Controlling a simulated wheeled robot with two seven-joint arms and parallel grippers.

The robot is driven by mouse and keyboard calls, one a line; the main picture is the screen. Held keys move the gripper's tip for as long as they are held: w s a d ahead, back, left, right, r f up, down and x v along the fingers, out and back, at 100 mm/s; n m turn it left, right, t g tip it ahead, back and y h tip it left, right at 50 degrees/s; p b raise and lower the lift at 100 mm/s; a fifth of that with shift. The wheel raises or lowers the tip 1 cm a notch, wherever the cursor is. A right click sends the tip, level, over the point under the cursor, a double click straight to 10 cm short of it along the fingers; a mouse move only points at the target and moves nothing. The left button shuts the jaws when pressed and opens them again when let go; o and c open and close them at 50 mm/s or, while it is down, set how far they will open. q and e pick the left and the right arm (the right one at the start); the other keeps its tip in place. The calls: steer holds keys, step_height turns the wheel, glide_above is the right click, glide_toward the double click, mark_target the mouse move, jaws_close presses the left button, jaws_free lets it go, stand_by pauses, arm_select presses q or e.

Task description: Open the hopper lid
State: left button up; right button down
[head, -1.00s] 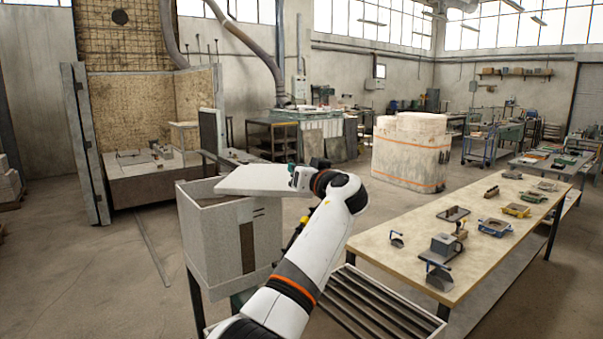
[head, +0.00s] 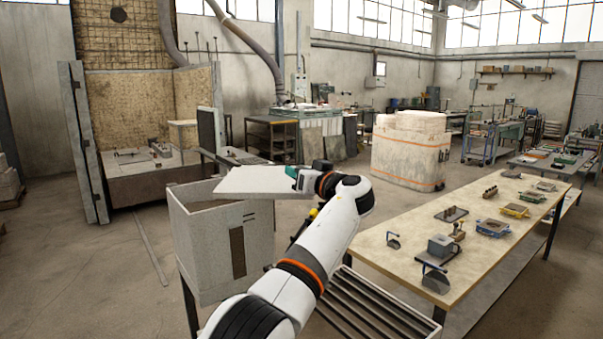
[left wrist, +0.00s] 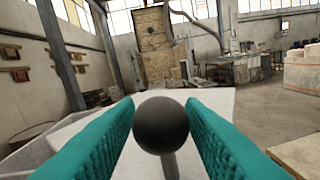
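The hopper (head: 212,255) is a tall grey box left of centre in the head view, with a dark strip on its front. Its lid (head: 250,181) is a pale flat slab that lies over or just above the right part of the hopper and sticks out past its right side. The left part of the top is uncovered. My left gripper (head: 303,176) is at the lid's right end. In the left wrist view its teal fingers (left wrist: 160,135) are closed around a black ball knob (left wrist: 161,124) on a stem above the lid (left wrist: 215,103). My right gripper is not in view.
A long table (head: 405,270) on the right carries several small tools, blocks and frames. A slatted rack (head: 365,308) is beside the hopper, partly behind my arm. A pale block stack (head: 408,150) stands farther back. The floor left of the hopper is clear.

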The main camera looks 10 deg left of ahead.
arm_select(q)
steer(key=shift+o, duration=1)
steer(key=shift+a, duration=0.1)
steer(key=shift+s, duration=0.1)
steer(key=b+v, duration=0.8)
steer(key=v, duration=0.3)
steer(key=shift+s+d+b, duration=0.2)
steer(key=shift+d+b, duration=0.15)
